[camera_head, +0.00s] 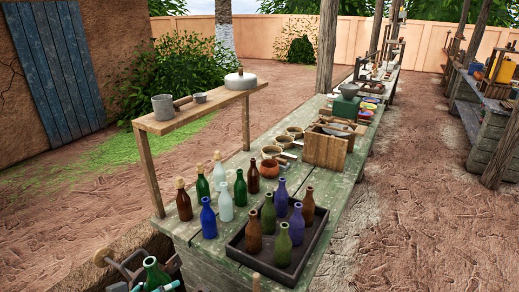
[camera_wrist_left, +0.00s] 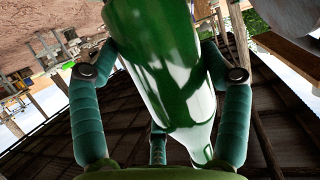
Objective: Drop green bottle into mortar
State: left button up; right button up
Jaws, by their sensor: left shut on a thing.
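My left gripper (camera_head: 155,285) is at the bottom edge of the head view, left of the table's near end. It is shut on a green bottle (camera_head: 152,270), whose neck and shoulder show there with the neck up. In the left wrist view the same green glass bottle (camera_wrist_left: 165,60) lies between the teal fingers of the left gripper (camera_wrist_left: 165,75). A grey bowl-shaped vessel (camera_head: 348,90), possibly the mortar, stands on a green block far along the table. I cannot tell for certain that it is the mortar. My right gripper is not in view.
The weathered table (camera_head: 190,232) bears several loose bottles and a dark tray (camera_head: 265,262) holding more bottles. Small pans (camera_head: 285,141) and a wooden box (camera_head: 326,150) stand behind them. A raised shelf (camera_head: 195,110) with a grey mug and a lidded pot overhangs the left side.

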pick_arm(q)
notch_tip(320, 180, down, 3)
jog(key=shift+f+b, duration=0.2)
jog(key=shift+b, duration=0.65)
jog(key=shift+w+f, duration=0.15)
jog(key=shift+f, duration=0.3)
jog(key=o, duration=1.3)
jog(key=shift+c, duration=0.2)
jog(key=v, duration=1.2)
